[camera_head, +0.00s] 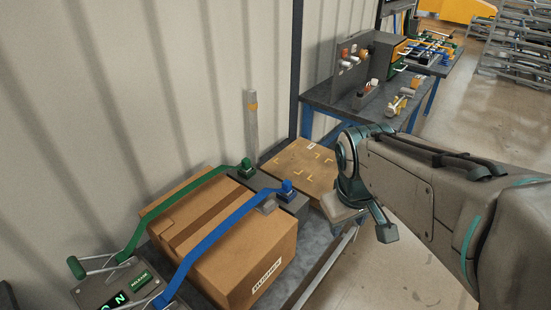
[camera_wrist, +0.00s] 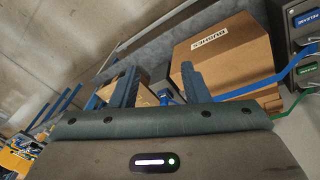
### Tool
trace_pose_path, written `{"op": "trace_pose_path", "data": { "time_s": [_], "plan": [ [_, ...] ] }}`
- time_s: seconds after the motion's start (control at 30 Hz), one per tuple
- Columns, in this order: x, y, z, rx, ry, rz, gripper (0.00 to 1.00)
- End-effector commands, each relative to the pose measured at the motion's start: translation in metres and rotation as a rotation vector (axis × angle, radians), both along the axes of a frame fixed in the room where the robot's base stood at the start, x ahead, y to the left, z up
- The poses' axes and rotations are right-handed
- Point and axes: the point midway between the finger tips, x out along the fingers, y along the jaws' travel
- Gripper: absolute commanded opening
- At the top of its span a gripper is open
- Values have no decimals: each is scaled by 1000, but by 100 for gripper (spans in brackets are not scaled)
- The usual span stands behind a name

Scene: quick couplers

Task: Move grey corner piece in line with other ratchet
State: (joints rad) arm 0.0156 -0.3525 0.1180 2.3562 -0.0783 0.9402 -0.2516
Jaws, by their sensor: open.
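A small grey piece (camera_head: 267,207), which looks like the grey corner piece, sits at the far edge of the cardboard box by the blue strap (camera_head: 215,237). Just beyond it is a dark block with a blue knob (camera_head: 287,188). The other dark block has a green knob (camera_head: 246,164) and takes the green strap (camera_head: 165,206). My gripper (camera_head: 365,220) is open and empty, to the right of the box and apart from it. In the wrist view its two fingers (camera_wrist: 158,88) point toward the box; the grey piece cannot be made out there.
The strapped cardboard box (camera_head: 265,250) stands on a grey bench, with a release panel (camera_head: 118,288) at the near left. A lower brown box with yellow marks (camera_head: 300,168) and a grey post (camera_head: 251,120) stand beyond. A cluttered worktable (camera_head: 350,100) is further back.

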Motion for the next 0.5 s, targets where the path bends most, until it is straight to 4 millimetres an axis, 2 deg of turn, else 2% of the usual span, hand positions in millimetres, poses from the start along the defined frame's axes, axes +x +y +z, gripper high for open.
{"op": "trace_pose_path", "data": {
  "time_s": [0.03, 0.27, 0.5],
  "plan": [
    [17, 6, -2, -40, 32, 100, 42],
    [91, 40, -16, -181, 156, 607, 42],
    [162, 87, -48, -236, 254, 1132, 42]
  ]
}}
